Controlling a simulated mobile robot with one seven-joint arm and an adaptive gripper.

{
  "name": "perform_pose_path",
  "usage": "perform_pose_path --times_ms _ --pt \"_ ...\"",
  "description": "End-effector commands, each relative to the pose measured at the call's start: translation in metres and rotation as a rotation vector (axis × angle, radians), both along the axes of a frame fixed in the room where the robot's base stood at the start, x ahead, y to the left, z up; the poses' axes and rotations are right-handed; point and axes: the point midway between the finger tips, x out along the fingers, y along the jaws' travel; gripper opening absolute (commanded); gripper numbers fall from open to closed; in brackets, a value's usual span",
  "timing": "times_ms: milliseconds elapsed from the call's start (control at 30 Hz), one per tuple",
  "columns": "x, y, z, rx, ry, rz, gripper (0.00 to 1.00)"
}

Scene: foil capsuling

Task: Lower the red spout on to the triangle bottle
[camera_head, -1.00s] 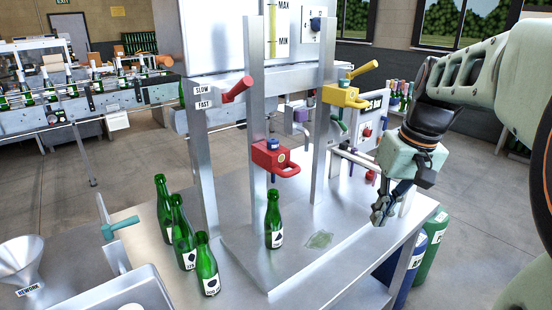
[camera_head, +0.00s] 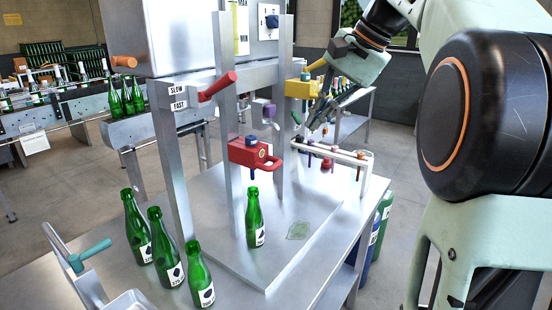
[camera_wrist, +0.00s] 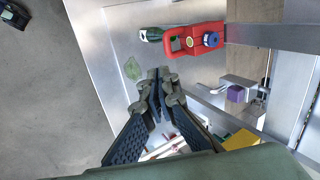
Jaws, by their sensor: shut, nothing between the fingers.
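The red spout (camera_head: 250,154) is a red block with a loop handle and a blue knob, mounted on an upright post. A green bottle (camera_head: 255,222) stands upright under it, its top below the spout with a gap; I cannot read the shape on its label. In the wrist view the red spout (camera_wrist: 190,40) is seen from above, with the bottle (camera_wrist: 150,35) partly showing beside it. My gripper (camera_head: 318,118) is shut and empty, to the right of the red spout and close to the yellow spout (camera_head: 300,88). Its fingertips (camera_wrist: 160,82) are apart from the red spout.
Three green bottles (camera_head: 157,240) stand at the front left of the metal table. A red lever (camera_head: 217,86) and a teal handle (camera_head: 90,255) stick out. A white rail (camera_head: 330,152) lies right of the posts.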

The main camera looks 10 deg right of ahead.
Motion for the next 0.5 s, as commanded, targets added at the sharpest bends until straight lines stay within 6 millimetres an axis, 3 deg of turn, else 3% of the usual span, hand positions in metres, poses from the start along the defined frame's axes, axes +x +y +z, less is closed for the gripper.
perform_pose_path --times_ms 267,500 --pt "0.005 0.004 0.012 0.054 0.002 -0.043 0.00" --pt "0.016 0.017 -0.018 0.055 0.005 -0.042 0.00"
